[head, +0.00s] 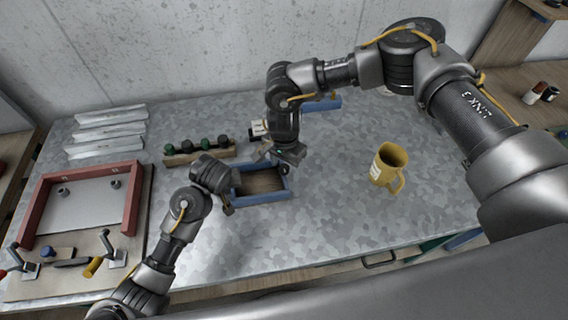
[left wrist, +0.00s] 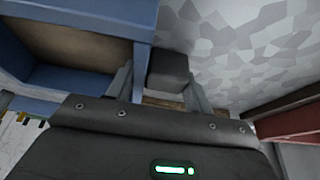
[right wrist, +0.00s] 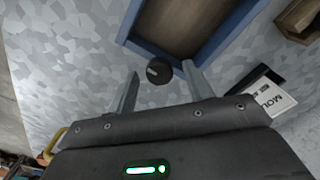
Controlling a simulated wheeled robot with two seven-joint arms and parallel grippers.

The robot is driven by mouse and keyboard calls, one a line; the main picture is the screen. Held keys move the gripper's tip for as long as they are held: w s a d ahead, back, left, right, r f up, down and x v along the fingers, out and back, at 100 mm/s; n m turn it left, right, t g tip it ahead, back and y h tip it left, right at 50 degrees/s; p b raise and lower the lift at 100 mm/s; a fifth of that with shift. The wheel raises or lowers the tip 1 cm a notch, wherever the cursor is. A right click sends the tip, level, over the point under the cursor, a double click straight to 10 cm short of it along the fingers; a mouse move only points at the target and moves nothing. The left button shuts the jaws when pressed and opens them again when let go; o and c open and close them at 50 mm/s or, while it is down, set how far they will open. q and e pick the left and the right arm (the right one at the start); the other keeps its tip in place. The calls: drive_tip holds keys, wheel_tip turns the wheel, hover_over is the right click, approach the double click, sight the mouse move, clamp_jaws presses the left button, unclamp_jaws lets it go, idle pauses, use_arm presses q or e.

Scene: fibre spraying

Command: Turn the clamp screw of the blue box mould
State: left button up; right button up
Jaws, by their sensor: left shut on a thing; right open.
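The blue box mould (head: 262,199) stands on the metal table, with a brown floor inside. A dark round screw knob (right wrist: 158,72) sits outside the mould's wall in the right wrist view. My right gripper (right wrist: 157,80) is open, with its fingers on either side of the knob; whether they touch it is unclear. My left gripper (head: 230,192) is at the mould's left side. The arms partly hide the mould in the head view.
A yellow mug (head: 386,165) stands to the right. A wooden rack with several dark and green knobs (head: 200,153) is behind the mould. A red frame (head: 131,200) on a board lies left, with white strips (head: 108,130) behind it. The table between mould and mug is clear.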

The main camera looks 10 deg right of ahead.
drive_tip(key=shift+f, duration=0.15)
drive_tip(key=shift+c, duration=0.2)
drive_tip(key=c, duration=0.9)
drive_tip(key=shift+c, duration=0.2)
